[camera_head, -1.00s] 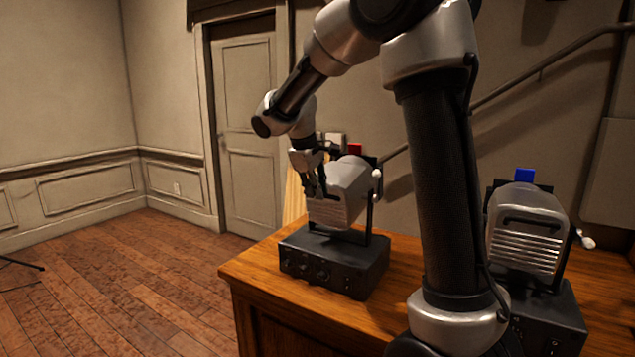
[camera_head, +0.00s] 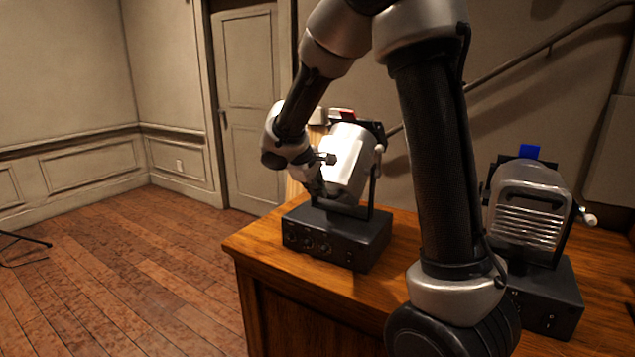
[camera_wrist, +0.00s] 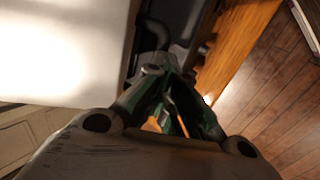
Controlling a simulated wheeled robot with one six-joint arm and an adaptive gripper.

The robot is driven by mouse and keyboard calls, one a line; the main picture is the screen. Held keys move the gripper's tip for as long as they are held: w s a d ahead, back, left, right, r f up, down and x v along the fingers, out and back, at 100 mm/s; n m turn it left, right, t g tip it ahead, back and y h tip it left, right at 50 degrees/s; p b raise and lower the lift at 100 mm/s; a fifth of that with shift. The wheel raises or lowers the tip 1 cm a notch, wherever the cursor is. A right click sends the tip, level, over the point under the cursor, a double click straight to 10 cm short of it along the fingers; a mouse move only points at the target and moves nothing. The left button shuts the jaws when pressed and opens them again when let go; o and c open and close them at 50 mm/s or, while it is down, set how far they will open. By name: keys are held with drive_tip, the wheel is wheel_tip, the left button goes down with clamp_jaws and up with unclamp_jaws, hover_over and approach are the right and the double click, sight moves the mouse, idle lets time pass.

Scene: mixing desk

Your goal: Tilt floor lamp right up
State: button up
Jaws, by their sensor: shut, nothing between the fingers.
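A lamp with a red tab (camera_head: 346,115) stands on the desk near its left end. Its pale head (camera_head: 351,160) hangs in a dark bracket on a black control box (camera_head: 338,236). The head is tilted, with its slatted front not showing. My gripper (camera_head: 319,182) is shut and empty, low at the left side of this head; whether it touches is unclear. In the wrist view the closed fingers (camera_wrist: 160,78) show beside a bright white surface, likely the lamp head (camera_wrist: 60,50). A second lamp with a blue tab (camera_head: 529,152) has its slatted head (camera_head: 527,205) facing forward.
The wooden desk (camera_head: 275,287) carries both lamps. Its left edge borders open wooden floor (camera_head: 140,265). A door (camera_head: 250,110) and wall stand behind. A sloping handrail (camera_head: 540,50) runs behind the lamps. A thin dark stand leg (camera_head: 25,240) lies at far left.

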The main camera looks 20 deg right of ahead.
drive_tip(key=o, duration=0.3)
drive_tip(key=shift+a, duration=0.15)
drive_tip(key=shift+o, duration=0.3)
drive_tip(key=shift+r, duration=0.1)
drive_tip(key=shift+r, duration=0.1)
drive_tip(key=v, duration=1.1)
drive_tip(key=shift+s+a+r, duration=0.15)
drive_tip(key=shift+r, duration=0.2)
drive_tip(key=s+d+f+m+y, duration=0.1)
drive_tip(key=s+d+m+y, duration=0.1)
drive_tip(key=s, duration=1.1)
drive_tip(key=s+d+f+m+y, duration=0.1)
drive_tip(key=s+d+m+y, duration=0.2)
drive_tip(key=s, duration=1.1)
drive_tip(key=shift+s+d+m+t+y, duration=0.3)
drive_tip(key=shift+d+m+t, duration=0.1)
drive_tip(key=shift+d+m, duration=0.55)
